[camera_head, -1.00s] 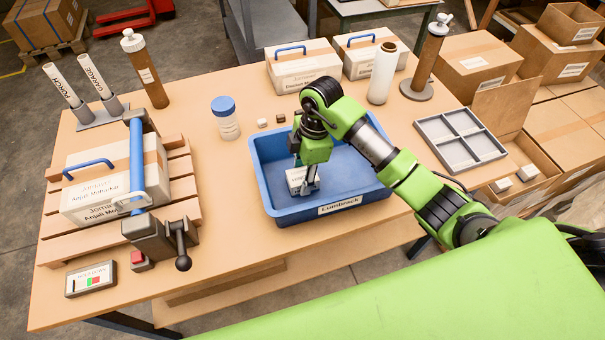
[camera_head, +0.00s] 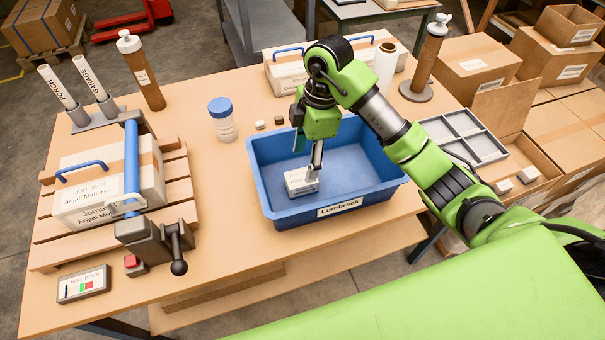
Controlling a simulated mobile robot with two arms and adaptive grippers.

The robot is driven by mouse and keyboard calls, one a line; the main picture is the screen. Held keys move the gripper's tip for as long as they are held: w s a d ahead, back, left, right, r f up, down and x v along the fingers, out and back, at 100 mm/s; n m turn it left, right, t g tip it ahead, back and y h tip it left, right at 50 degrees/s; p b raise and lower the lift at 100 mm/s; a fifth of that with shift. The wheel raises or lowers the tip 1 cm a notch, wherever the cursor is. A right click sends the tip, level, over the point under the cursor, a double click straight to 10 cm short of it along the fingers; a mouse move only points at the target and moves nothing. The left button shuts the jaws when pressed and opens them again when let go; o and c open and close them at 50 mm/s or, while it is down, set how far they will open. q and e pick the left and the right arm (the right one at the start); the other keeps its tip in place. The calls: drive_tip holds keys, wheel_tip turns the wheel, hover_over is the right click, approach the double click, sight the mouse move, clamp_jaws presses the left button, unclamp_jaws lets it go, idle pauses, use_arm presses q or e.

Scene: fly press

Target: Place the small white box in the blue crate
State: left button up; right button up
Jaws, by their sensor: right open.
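The small white box (camera_head: 299,182) lies inside the blue crate (camera_head: 335,213), on its floor towards the left. The crate stands on the wooden table and carries a label on its front wall. My right gripper (camera_head: 307,160) is open, with its fingers pointing down over the crate; one grey finger reaches close to the box's right side, and I cannot tell whether it touches. Part of the crate's back rim is hidden behind my right arm. My left gripper is not in view.
A clamp press (camera_head: 146,232) and a larger white box (camera_head: 100,190) on a pallet stand at left.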

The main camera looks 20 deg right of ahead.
drive_tip(key=shift+d+r, duration=0.2)
drive_tip(key=shift+r, duration=0.9)
drive_tip(key=shift+d+r, duration=0.15)
drive_tip(key=shift+r, duration=0.95)
drive_tip(key=shift+s+f, duration=0.15)
